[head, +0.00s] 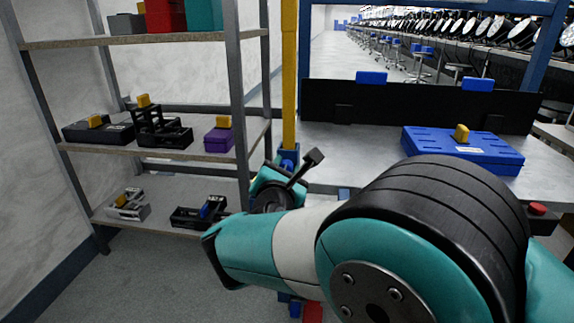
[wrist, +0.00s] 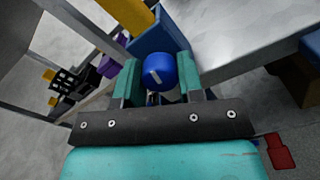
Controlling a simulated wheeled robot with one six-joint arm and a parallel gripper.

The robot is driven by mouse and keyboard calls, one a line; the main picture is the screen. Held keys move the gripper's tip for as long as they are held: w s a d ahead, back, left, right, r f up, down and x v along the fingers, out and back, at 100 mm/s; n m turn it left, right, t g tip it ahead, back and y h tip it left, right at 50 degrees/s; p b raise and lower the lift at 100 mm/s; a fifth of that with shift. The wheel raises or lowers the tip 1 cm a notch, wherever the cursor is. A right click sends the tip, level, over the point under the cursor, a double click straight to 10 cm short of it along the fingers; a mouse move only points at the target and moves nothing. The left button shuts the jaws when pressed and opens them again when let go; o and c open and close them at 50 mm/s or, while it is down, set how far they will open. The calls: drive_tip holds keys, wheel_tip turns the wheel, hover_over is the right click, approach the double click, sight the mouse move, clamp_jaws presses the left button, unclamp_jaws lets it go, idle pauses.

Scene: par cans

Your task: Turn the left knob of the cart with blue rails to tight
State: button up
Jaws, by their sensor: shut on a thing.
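The blue round knob (wrist: 161,75) with a short slanted white mark shows in the wrist view. It sits between the two teal fingers of my gripper (wrist: 160,84), which is shut on it. Just beyond it is a blue bracket (wrist: 163,35) at the foot of a yellow post. In the head view my gripper (head: 277,183) is by the left edge of a grey bench top, below the blue bracket (head: 288,156). The knob is hidden there by my arm and gripper. Blue rails (head: 541,60) rise at the right of this bench.
A metal shelf (head: 85,149) with several boxes and devices stands close on the left. The yellow post (head: 290,75) rises beside my gripper. A blue case (head: 463,147) lies on the bench top (head: 370,160). A red block (wrist: 280,151) is low right in the wrist view.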

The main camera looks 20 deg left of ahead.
drive_tip(key=m+p, duration=0.1)
drive_tip(key=m, duration=0.2)
drive_tip(key=shift+m, duration=0.3)
drive_tip(key=m, duration=0.3)
drive_tip(key=shift+m, duration=0.3)
drive_tip(key=m, duration=0.3)
drive_tip(key=shift+f+m, duration=0.15)
drive_tip(key=shift+m, duration=0.25)
drive_tip(key=m+b, duration=0.2)
drive_tip(key=m, duration=0.2)
drive_tip(key=m+b, duration=0.1)
drive_tip(key=m, duration=0.3)
drive_tip(key=shift+f+b, duration=0.1)
drive_tip(key=shift+b, duration=0.3)
drive_tip(key=m+b, duration=0.3)
drive_tip(key=m, duration=0.1)
drive_tip(key=shift+f+m, duration=0.1)
drive_tip(key=shift+m, duration=0.2)
drive_tip(key=m+b, duration=0.3)
drive_tip(key=shift+m+b, duration=1.35)
drive_tip(key=shift+m, duration=0.35)
